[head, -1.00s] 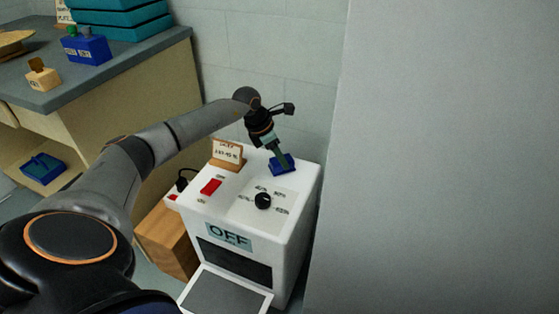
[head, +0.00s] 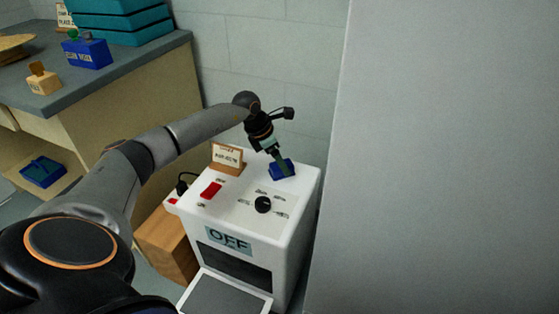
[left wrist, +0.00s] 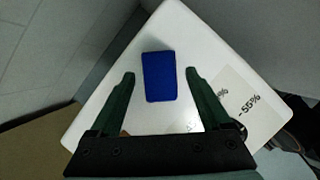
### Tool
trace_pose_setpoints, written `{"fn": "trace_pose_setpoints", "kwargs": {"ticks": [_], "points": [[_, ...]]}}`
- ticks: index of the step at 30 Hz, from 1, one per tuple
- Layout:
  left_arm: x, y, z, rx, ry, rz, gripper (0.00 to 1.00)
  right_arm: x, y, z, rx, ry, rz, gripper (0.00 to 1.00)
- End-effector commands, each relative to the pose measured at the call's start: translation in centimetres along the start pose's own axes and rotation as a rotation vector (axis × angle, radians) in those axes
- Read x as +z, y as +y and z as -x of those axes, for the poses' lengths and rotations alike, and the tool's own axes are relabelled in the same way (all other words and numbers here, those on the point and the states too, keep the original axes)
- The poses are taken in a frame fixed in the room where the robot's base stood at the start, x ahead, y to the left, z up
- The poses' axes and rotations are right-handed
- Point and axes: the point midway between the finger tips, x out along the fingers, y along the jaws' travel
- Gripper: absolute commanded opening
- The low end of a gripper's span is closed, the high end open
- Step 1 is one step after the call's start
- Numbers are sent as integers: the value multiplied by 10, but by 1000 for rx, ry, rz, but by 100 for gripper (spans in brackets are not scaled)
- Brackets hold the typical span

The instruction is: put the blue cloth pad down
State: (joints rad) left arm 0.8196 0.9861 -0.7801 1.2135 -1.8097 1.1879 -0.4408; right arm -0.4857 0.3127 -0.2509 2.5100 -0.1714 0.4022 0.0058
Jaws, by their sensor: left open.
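The blue cloth pad (head: 282,170) lies on the white top of the machine (head: 300,190), near its back right corner. In the left wrist view the pad (left wrist: 160,76) rests flat on the white top, a little beyond my fingertips and between their lines. My left gripper (head: 279,160) is open, just above the pad; in the left wrist view its two green fingers (left wrist: 160,80) stand apart with clear gaps on both sides of the pad. My right gripper is in neither view.
The machine has a red switch (head: 211,190), a black knob (head: 263,204), a small sign card (head: 227,157) and an OFF label (head: 229,239). A grey wall panel (head: 440,160) stands close on the right. A workbench (head: 120,75) with teal trays (head: 120,18) is at the left.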

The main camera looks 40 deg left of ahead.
Motion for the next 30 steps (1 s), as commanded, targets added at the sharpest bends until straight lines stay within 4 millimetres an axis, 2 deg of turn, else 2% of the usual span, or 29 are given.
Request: {"fn": "trace_pose_setpoints", "kwargs": {"ticks": [9, 15, 21, 30], "points": [[1, 1, 67, 4, 1, 0, 81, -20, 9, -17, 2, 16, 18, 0], [0, 1, 102, 2, 1, 0, 81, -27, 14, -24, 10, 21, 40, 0], [0, 1, 117, 1, 0, 0, 81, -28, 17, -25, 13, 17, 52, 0], [0, 0, 118, 0, 0, 1, 81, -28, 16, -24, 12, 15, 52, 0]]}}
